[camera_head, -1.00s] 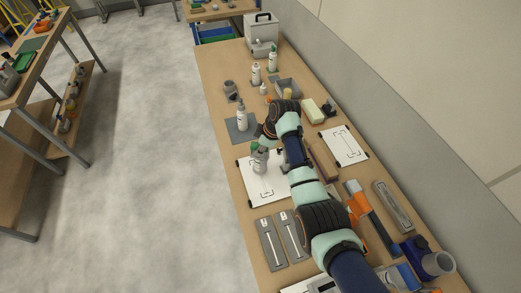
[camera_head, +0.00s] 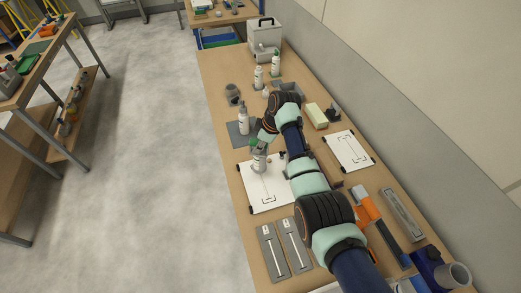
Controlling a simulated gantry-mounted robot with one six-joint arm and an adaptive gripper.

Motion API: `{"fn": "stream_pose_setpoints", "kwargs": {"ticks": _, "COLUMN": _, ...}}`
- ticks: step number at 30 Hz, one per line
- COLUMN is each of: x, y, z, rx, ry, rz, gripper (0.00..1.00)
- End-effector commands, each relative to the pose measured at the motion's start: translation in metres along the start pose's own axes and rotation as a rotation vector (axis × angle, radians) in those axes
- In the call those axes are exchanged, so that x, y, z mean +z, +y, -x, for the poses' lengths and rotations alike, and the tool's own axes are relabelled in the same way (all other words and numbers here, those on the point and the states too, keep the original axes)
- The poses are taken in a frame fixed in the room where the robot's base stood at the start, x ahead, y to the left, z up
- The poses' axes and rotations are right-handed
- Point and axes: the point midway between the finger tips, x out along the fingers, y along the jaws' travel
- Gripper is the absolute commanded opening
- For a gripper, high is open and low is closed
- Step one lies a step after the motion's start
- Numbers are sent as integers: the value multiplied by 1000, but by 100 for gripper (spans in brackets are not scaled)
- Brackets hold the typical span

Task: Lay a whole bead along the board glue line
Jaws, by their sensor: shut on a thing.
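A white board (camera_head: 278,200) with black printed lines lies flat on the bench, with dark clips at its corners. My gripper (camera_head: 261,148) is shut on a pale bottle (camera_head: 259,161) with green at its upper end. The bottle is over the far left part of the board. Its tip is too small to make out, so I cannot tell whether it touches the board. No bead can be made out on the board at this size. My arm hides the board's right side.
A second white board (camera_head: 348,150) lies to the right. Another bottle (camera_head: 243,122) stands on a grey mat (camera_head: 234,137) beyond the first board. Two grey plates (camera_head: 272,250) lie nearer. More bottles (camera_head: 258,77) and a grey case (camera_head: 262,32) stand at the back.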

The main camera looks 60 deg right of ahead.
Motion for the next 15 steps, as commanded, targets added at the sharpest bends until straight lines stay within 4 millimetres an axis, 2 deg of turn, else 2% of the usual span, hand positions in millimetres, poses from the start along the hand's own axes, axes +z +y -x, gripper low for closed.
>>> {"fn": "stream_pose_setpoints", "kwargs": {"ticks": 15, "x": -3, "y": 6, "z": -2, "rx": 1, "ry": 0, "rz": 0, "gripper": 0}}
